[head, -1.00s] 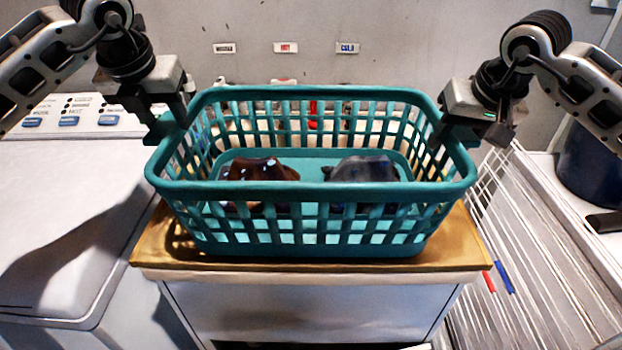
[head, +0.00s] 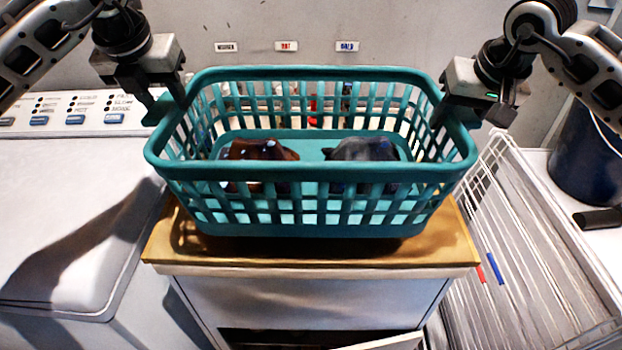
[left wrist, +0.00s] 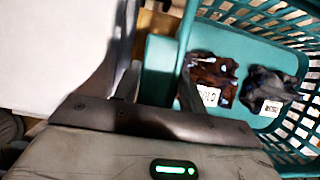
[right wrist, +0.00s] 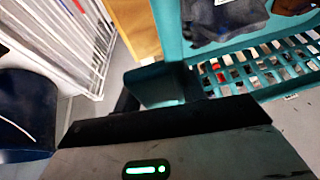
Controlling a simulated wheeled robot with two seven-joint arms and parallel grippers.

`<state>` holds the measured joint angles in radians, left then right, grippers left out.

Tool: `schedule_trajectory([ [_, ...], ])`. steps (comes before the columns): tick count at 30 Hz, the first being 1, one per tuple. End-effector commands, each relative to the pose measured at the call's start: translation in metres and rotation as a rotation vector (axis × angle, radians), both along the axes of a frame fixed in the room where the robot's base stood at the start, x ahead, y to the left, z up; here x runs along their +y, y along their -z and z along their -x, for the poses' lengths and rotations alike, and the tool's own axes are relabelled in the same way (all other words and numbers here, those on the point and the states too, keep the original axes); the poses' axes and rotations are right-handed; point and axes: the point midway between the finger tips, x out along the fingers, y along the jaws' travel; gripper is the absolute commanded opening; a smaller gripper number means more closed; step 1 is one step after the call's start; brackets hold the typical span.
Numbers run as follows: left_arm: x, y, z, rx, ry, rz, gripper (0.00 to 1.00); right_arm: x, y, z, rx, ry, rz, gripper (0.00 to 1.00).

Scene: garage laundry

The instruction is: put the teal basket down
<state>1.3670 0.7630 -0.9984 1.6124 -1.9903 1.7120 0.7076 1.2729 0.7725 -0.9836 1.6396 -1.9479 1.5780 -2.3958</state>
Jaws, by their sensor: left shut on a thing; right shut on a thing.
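The teal basket (head: 310,187) is level over the wooden top (head: 310,250) of a white cabinet. Its shadow falls on the wood around its base; whether the base touches the wood I cannot tell. A brown patterned cloth (head: 258,152) and a dark grey cloth (head: 362,150) lie inside, with white labels visible in the left wrist view. My left gripper (head: 166,106) is shut on the basket's left rim. My right gripper (head: 455,110) is shut on its right rim. The rim at each jaw is partly hidden by the fingers.
A white washer (head: 70,220) stands at left. A white wire drying rack (head: 515,250) stands close at right, with a dark blue pot (head: 590,160) beyond it. Several items stand along the wall behind the basket. A strip of wooden top is bare in front.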

Motion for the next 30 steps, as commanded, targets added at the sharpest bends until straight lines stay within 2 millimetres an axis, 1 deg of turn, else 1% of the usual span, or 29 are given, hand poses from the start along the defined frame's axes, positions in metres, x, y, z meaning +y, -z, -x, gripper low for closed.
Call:
schedule_trajectory([
  [2, 0.000, -0.001, 0.000, -0.003, 0.002, -0.002, 0.02, 0.000, -0.002, -0.001, -0.005, 0.003, -0.001, 0.01],
  [10, 0.000, 0.001, 0.002, -0.002, 0.003, -0.002, 0.02, -0.001, 0.000, 0.001, -0.005, 0.004, 0.000, 0.01],
  [19, 0.000, 0.018, 0.018, -0.001, 0.003, -0.003, 0.02, -0.001, 0.017, 0.018, -0.004, 0.004, 0.001, 0.01],
  [24, 0.000, 0.024, 0.025, -0.002, 0.003, -0.002, 0.02, -0.001, 0.023, 0.024, -0.006, 0.004, 0.000, 0.01],
  [27, 0.000, 0.025, 0.024, -0.002, 0.003, -0.002, 0.02, -0.001, 0.024, 0.023, -0.005, 0.004, -0.002, 0.01],
  [30, 0.000, 0.024, 0.019, -0.003, 0.001, -0.001, 0.02, 0.000, 0.022, 0.018, -0.006, 0.004, -0.003, 0.01],
])
